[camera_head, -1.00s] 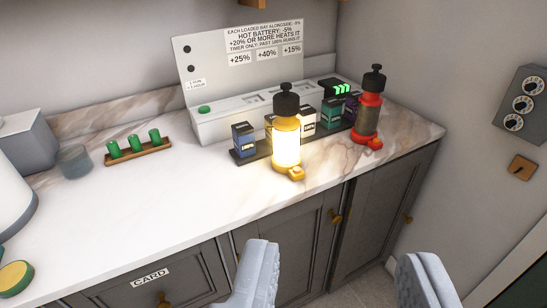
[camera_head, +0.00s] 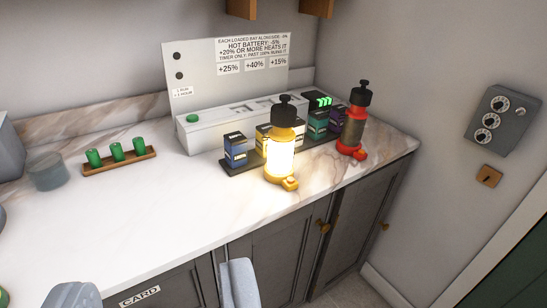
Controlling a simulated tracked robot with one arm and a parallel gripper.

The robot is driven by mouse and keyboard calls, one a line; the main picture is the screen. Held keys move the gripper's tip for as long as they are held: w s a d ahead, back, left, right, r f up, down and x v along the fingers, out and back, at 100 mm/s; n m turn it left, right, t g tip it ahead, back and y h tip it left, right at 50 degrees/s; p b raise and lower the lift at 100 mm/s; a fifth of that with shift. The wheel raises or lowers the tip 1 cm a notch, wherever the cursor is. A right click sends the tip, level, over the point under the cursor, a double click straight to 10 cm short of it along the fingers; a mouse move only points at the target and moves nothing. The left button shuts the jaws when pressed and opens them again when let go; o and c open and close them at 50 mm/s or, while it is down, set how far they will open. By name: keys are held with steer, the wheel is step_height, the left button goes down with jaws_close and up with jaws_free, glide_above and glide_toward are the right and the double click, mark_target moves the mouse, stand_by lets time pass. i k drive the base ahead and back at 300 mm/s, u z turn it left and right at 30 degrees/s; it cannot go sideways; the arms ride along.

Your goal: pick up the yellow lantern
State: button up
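The yellow lantern (camera_head: 280,158) stands upright on the marble counter, with a black cap and handle on top, a glowing body and a small yellow knob at its foot. It stands in front of the row of battery blocks and hides part of it. My gripper (camera_head: 160,275) is at the bottom edge of the view, its two pale fingers wide apart with nothing seen between them. It is apart from the lantern, lower and to the left of it in the picture.
A red lantern (camera_head: 353,125) stands right of the yellow one. Behind are a battery rack (camera_head: 236,158), a white charger box (camera_head: 215,125) and a sign panel (camera_head: 205,72). A wooden tray (camera_head: 120,162) with green cells lies left. The counter's front left (camera_head: 150,220) is clear.

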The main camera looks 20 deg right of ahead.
mark_target(279, 166)
steer(key=i, duration=1)
